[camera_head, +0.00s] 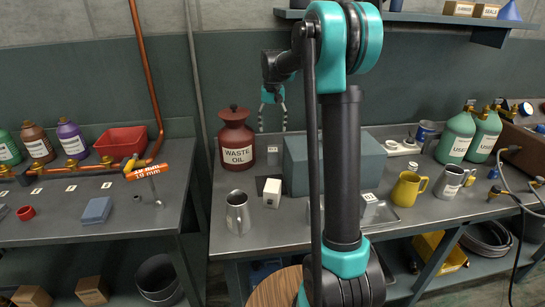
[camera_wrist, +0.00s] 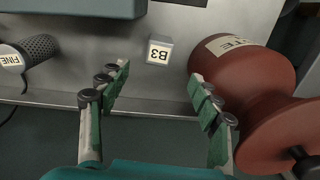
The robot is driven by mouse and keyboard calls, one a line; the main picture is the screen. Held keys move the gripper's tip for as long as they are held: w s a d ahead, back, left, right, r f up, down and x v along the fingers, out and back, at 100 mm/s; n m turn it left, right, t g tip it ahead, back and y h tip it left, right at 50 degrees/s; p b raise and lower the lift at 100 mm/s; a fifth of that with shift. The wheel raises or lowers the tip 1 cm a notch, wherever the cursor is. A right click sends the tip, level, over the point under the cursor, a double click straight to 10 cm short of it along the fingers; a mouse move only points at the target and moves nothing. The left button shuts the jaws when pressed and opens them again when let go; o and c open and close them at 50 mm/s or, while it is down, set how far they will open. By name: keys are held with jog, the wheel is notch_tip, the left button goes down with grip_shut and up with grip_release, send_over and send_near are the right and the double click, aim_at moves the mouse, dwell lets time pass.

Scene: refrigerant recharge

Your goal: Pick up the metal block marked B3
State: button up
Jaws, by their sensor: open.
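The metal block marked B3 (camera_wrist: 160,49) is a small light-grey cube standing on the grey bench, its label upside down in the wrist view. In the head view a small block (camera_head: 273,155) at the back of the bench, between the red waste oil can and the teal box, appears to be this one; its mark is too small to read there. My gripper (camera_wrist: 159,78) is open and empty, its fingertips apart and the block showing beyond the gap between them. In the head view my gripper (camera_head: 273,122) hangs above the back of the bench, fingers pointing down, over the block.
The red waste oil can (camera_head: 236,140) stands close beside the block; the teal box (camera_head: 298,165) is on the other side. A mesh cylinder labelled FINE (camera_wrist: 36,50) lies near the bench's back edge. A white block (camera_head: 272,193) and metal jug (camera_head: 238,212) stand nearer the front.

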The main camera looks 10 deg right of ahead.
aim_at(273, 149)
notch_tip(273, 149, down, 8)
jog(key=shift+r, duration=0.2)
jog(key=shift+w+f, duration=0.2)
jog(key=shift+f, duration=2.4)
jog(key=shift+c, duration=0.3)
grip_shut()
